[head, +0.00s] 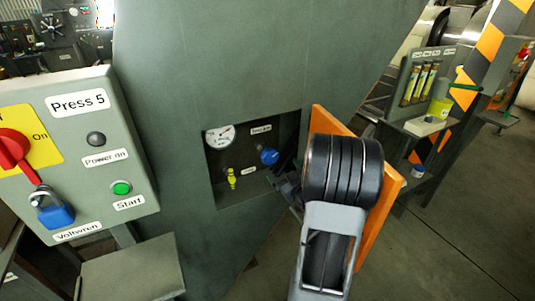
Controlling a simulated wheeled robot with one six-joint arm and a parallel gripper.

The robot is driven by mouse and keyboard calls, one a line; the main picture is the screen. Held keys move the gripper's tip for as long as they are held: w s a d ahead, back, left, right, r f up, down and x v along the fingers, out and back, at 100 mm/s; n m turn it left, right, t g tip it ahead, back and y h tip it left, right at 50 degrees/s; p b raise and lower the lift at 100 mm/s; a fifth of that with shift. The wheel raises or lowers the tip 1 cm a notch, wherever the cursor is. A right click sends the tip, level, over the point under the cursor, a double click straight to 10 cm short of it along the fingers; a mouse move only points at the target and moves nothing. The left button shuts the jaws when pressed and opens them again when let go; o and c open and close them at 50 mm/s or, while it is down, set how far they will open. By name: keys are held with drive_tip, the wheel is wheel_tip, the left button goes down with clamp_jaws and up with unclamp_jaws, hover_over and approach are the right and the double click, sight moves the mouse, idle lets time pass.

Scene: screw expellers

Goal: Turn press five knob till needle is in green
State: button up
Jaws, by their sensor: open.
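The Press 5 control box (85,140) is at the left. To its right, a recessed panel (250,185) in the grey-green machine body holds a round white gauge (220,137) and a blue knob (269,156). The needle and any green zone are too small to read. A yellow fitting (232,178) hangs below the gauge. My gripper (284,182) is at the recess's right side, below and right of the blue knob, and appears apart from it. It is dark, and my wrist partly hides it.
An orange door (384,225) stands open at the recess's right edge, close behind my wrist. The control box carries a red switch (14,147), a blue padlock (54,213) and a green start button (121,188). A grey ledge (130,270) juts out below. Open floor lies at the right.

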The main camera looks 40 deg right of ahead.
sight(268, 153)
drive_tip(key=w, duration=0.4)
drive_tip(key=w+d+p, duration=0.1)
drive_tip(key=w, duration=0.3)
drive_tip(key=w+p, duration=0.1)
drive_tip(key=w, duration=0.3)
drive_tip(key=shift+w+d, duration=0.25)
drive_tip(key=shift+d, duration=0.1)
drive_tip(key=c, duration=0.9)
drive_tip(key=shift+m, duration=0.3)
drive_tip(key=m+b, duration=0.2)
drive_tip(key=m, duration=0.1)
drive_tip(key=shift+m, duration=0.3)
drive_tip(key=shift+d+m+b, duration=0.1)
drive_tip(key=shift+m+b, duration=0.35)
drive_tip(key=shift+m, duration=1.75)
